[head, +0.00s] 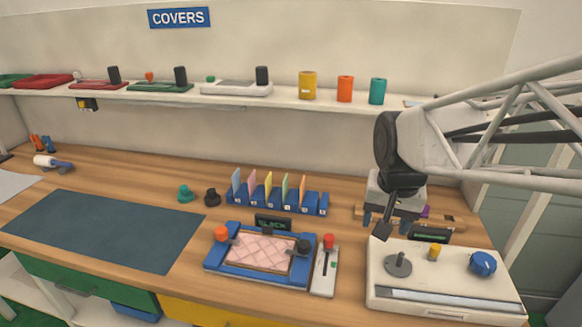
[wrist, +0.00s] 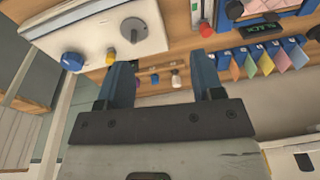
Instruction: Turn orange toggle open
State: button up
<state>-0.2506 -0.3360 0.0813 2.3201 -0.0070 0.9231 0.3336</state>
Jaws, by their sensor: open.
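The orange toggle (head: 221,234) is a round orange knob on the left end of a blue frame (head: 258,278) on the wooden bench. A pink quilted pad (head: 260,254) lies in the frame. A black toggle (head: 303,247) sits on the right end; it also shows in the wrist view (wrist: 234,10). My gripper (head: 386,222) is open and empty, above the back of the white box at the right, well right of the orange toggle. In the wrist view its blue fingers (wrist: 160,62) are spread apart. The orange toggle is outside the wrist view.
A red-knobbed lever unit (head: 326,268) stands right of the frame. The white box (head: 445,283) has a blue dial and yellow button. Colored cards in a blue rack (head: 278,203) and a dark display (head: 272,222) stand behind. A dark mat (head: 105,230) lies clear at left.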

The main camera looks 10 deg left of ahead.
jog(key=w+a+f, duration=0.2)
jog(key=w+a, duration=0.5)
jog(key=a, duration=0.3)
jog(key=m+g, duration=0.1)
jog(key=g, duration=0.1)
send_over(221, 230)
jog(key=f, duration=0.7)
jog(key=d+f, duration=0.1)
jog(key=f, duration=0.3)
jog(key=shift+a+f, duration=0.35)
jog(key=shift+a, duration=0.2)
jog(key=shift+f, duration=3.9)
